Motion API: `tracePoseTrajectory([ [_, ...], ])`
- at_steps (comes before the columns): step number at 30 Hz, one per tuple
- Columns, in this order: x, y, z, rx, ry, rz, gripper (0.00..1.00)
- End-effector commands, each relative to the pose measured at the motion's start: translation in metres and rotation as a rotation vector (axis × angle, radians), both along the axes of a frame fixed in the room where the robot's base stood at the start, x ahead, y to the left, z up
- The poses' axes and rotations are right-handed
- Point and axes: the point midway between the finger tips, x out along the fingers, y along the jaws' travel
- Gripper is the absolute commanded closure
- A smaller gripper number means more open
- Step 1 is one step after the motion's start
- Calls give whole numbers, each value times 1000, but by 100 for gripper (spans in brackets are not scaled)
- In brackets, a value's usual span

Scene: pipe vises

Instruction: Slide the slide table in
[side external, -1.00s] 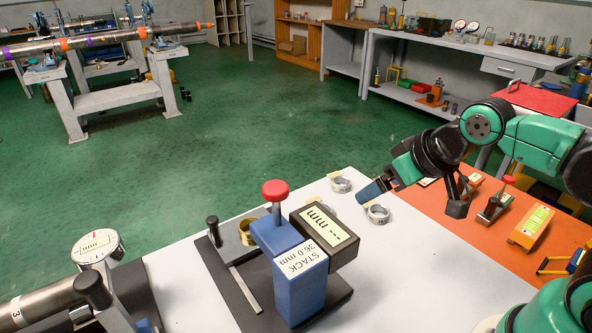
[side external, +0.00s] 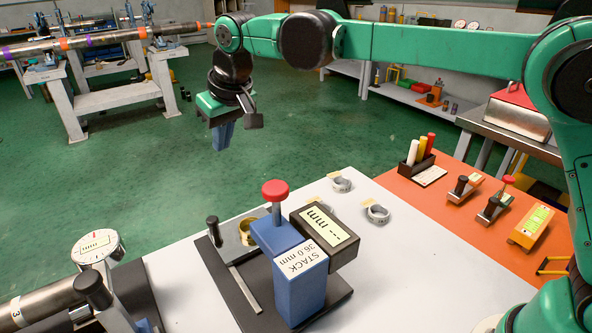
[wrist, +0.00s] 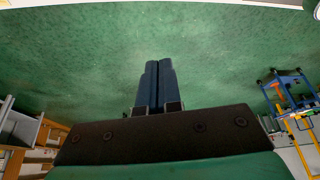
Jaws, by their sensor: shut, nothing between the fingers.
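The gauge stand on the white bench has a blue block labelled "STACK 36.0 mm" (side external: 300,275), a red knob (side external: 275,190) on top and a dark display box (side external: 328,235). A grey plate (side external: 231,246), which looks like the slide table, lies on its black base (side external: 218,268) at the left of the blue block. A brass ring (side external: 247,231) rests on the plate, and a black upright handle (side external: 213,230) stands at its left. My gripper (side external: 222,138) points down, shut and empty, high above and behind the stand. Its closed fingers (wrist: 157,85) show over green floor in the wrist view.
Metal rings (side external: 377,213) lie on the white bench right of the stand. An orange mat (side external: 455,215) holds small tools. A dial gauge (side external: 97,246) and a metal pipe (side external: 40,304) are at front left. Open floor lies behind the bench.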

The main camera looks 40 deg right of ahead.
Motion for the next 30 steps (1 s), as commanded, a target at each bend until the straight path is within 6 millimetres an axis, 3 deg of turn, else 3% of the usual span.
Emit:
tracePoseTrajectory([
  [3, 12, 28, -17, -11, 25, 27, 100],
  [9, 18, 48, -33, -20, 47, 44, 100],
  [14, 22, 51, -44, -20, 48, 45, 100],
  [24, 41, 56, -101, -20, 47, 44, 100],
  [30, 49, 57, -124, -20, 47, 45, 100],
])
